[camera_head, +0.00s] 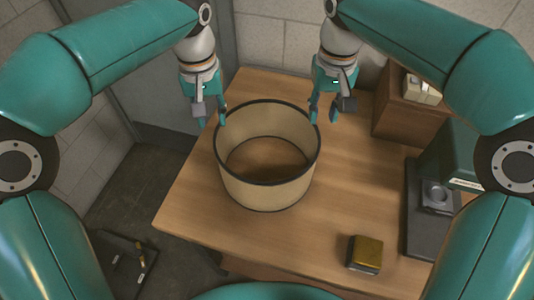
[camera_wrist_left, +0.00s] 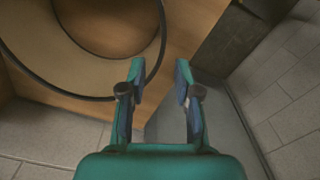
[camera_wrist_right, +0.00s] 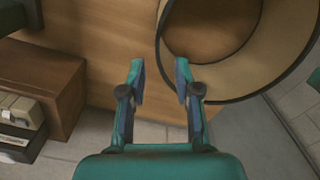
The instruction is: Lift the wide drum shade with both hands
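The wide drum shade (camera_head: 265,190) stands upright on the wooden table, a beige cylinder with dark rims and an open top. My left gripper (camera_head: 212,119) is open and empty, pointing down at the shade's far left rim. In the left wrist view the shade (camera_wrist_left: 45,50) is at the upper left, its rim running past the open fingers (camera_wrist_left: 158,75). My right gripper (camera_head: 323,117) is open and empty at the far right rim. In the right wrist view the shade (camera_wrist_right: 285,45) is at the upper right, its rim near the fingers (camera_wrist_right: 160,75). Contact with the rim cannot be told.
A yellow-topped block (camera_head: 366,253) lies at the table's front right. A dark green device (camera_head: 432,205) stands at the right edge. A brown box (camera_head: 403,118) with small pale items sits at the back right. A wall is behind.

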